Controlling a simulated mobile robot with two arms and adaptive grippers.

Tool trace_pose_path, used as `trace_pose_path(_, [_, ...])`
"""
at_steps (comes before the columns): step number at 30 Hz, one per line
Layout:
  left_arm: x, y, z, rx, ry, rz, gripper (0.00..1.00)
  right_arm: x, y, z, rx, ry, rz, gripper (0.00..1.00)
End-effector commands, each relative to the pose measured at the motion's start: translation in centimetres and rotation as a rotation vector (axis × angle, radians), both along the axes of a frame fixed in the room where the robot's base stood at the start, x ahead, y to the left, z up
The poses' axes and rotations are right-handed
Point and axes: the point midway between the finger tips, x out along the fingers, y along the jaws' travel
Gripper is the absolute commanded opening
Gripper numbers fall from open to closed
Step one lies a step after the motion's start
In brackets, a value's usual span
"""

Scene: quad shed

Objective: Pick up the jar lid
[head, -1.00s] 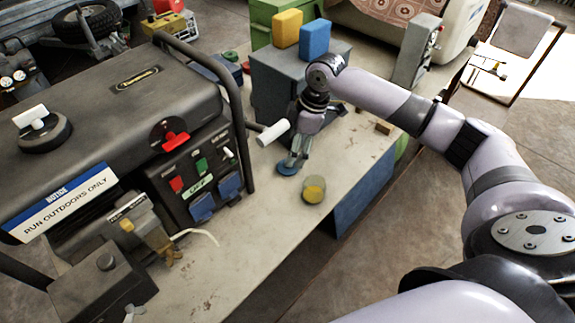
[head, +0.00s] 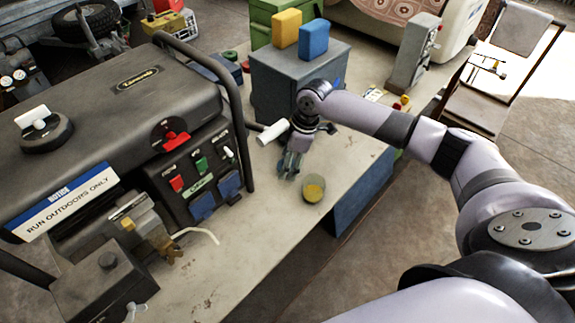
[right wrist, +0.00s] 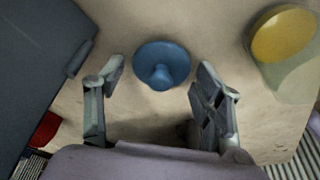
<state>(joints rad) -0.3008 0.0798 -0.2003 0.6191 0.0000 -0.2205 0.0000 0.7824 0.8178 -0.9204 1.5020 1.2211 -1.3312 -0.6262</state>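The jar lid (right wrist: 161,66) is a blue disc with a round knob, lying flat on the pale bench in the right wrist view. My right gripper (right wrist: 160,76) is open, with one finger on each side of the lid and a gap between each finger and the lid. In the head view my right gripper (head: 289,174) points down at the bench and hides the lid. My left gripper is not in view.
A generator (head: 130,100) fills the left, and a white cylinder (head: 272,133) sticks out near my gripper. The bench (head: 245,232) is clear in front of the jar.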

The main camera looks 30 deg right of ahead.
Motion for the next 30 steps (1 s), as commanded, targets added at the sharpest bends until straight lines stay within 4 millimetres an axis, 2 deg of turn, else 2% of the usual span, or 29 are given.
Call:
trace_pose_path(10, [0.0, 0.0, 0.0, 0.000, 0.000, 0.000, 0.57, 0.0, 0.0, 0.0, 0.000, 0.000, 0.000, 0.38])
trace_pose_path(23, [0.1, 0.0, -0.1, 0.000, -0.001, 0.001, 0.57, 0.1, 0.0, 0.6, 0.001, -0.003, -0.001, 0.38])
trace_pose_path(26, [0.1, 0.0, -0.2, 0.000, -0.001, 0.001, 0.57, 0.1, 0.0, 1.5, 0.001, -0.003, 0.000, 0.38])
trace_pose_path(30, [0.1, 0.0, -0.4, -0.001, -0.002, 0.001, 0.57, 0.2, 0.0, 3.9, 0.002, -0.006, 0.001, 0.38])
